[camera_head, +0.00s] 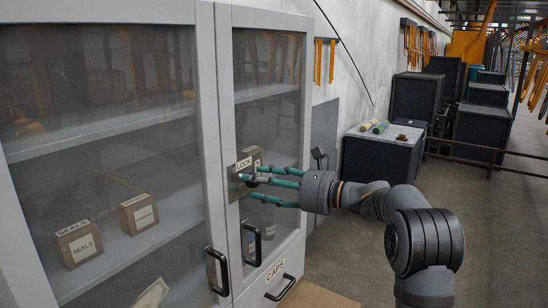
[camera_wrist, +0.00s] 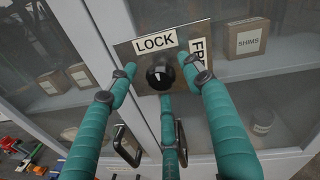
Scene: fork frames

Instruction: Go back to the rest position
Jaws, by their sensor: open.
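My gripper (camera_head: 262,182) has three teal fingers and is in front of the cabinet's lock plate (camera_head: 234,188). In the wrist view the fingers of my gripper (camera_wrist: 160,88) are spread open around a round black knob (camera_wrist: 160,76) on the metal plate (camera_wrist: 133,56). The plate carries a "LOCK" label and a second, partly hidden label starting "FR". I cannot tell whether the fingers touch the knob. My arm extends to the right of the cabinet in the head view.
The grey glass-door cabinet (camera_head: 208,120) has black handles (camera_head: 217,270) below the plate, and both doors look shut. A dark workbench (camera_head: 380,160) stands behind my arm. Floor at the right (camera_head: 500,230) is clear.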

